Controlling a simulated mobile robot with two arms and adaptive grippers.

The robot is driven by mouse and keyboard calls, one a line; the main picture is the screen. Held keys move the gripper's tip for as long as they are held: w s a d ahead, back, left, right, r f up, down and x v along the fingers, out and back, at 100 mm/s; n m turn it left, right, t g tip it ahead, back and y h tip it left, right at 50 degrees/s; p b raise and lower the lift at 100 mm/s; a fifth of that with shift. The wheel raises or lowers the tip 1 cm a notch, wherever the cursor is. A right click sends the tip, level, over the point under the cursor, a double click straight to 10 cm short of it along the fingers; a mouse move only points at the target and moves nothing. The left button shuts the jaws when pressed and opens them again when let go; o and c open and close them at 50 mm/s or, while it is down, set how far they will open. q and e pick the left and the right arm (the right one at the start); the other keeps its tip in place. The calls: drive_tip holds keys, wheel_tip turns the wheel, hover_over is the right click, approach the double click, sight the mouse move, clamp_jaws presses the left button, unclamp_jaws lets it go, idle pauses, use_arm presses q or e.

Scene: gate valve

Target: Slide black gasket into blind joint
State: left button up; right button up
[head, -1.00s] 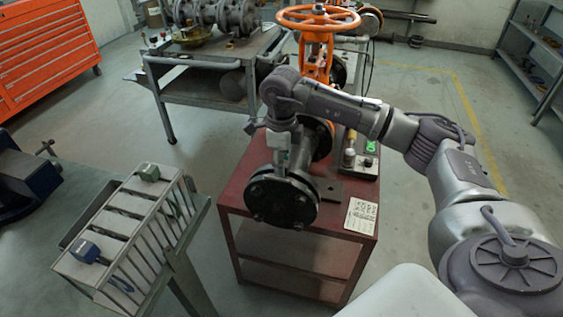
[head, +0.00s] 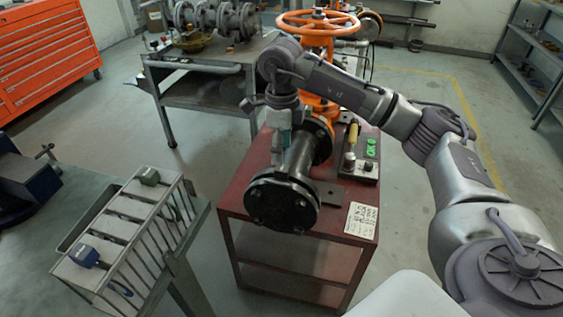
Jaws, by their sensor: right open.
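The blind joint is the round black bolted flange (head: 282,203) at the near end of the dark pipe, above the front of the red cart. My right gripper (head: 291,158) points down at the pipe just behind this flange. Its jaws are open, but whether they touch the joint I cannot tell. I cannot make out the black gasket for certain; the joint's gap is hidden behind the front flange and the gripper. My left gripper is not in view.
The red cart (head: 325,255) carries the valve with its orange handwheel (head: 317,22), a box with a green light (head: 371,148) and a white label (head: 361,220). A slotted rack (head: 118,235) stands on the bench at left. Floor between bench and cart is clear.

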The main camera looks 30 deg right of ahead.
wheel_tip(320, 180, up, 5)
drive_tip(key=shift+r, duration=0.15)
idle(0.5)
